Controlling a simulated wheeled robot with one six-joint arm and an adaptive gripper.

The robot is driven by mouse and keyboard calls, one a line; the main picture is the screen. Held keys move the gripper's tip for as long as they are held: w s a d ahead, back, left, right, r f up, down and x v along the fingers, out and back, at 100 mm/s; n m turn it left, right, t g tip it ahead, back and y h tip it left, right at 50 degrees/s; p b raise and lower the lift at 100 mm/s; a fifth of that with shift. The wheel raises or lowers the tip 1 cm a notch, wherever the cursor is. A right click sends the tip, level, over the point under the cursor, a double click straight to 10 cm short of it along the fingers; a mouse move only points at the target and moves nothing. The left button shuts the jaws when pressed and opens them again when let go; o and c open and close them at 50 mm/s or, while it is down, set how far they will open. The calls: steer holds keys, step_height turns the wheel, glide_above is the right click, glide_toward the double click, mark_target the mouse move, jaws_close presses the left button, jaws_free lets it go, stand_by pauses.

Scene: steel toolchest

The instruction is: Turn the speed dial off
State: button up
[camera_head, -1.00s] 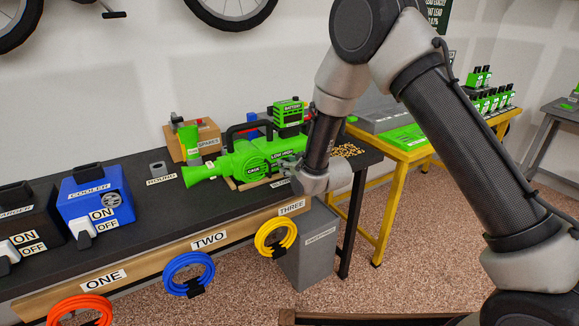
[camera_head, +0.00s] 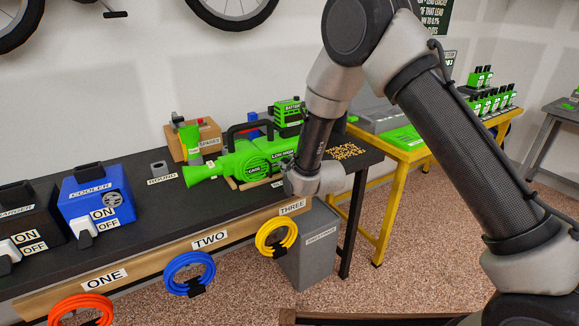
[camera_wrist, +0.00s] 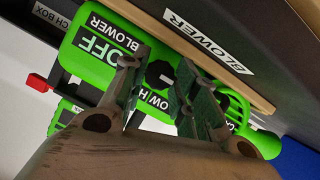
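The green blower (camera_head: 238,160) lies on the dark bench in the head view, with its nozzle to the left and a "LOW HIGH" label. In the wrist view the blower (camera_wrist: 85,62) appears upside down. Its black speed dial (camera_wrist: 158,72) shows there, between the "OFF" label (camera_wrist: 100,45) and the partly hidden "LOW H" lettering. A white mark on the dial sits on the side toward that lettering. My gripper (camera_wrist: 158,66) is open, with one finger on each side of the dial and visible gaps. In the head view my gripper (camera_head: 287,166) hides the dial.
A green battery (camera_head: 289,116) stands behind the blower, and a "SPARES" box (camera_head: 206,132) behind left. A blue cooler box (camera_head: 92,194) with an ON/OFF switch is at the left. Coloured hose coils hang on the front edge.

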steer(key=shift+o, duration=0.6)
steer(key=v, duration=1.2)
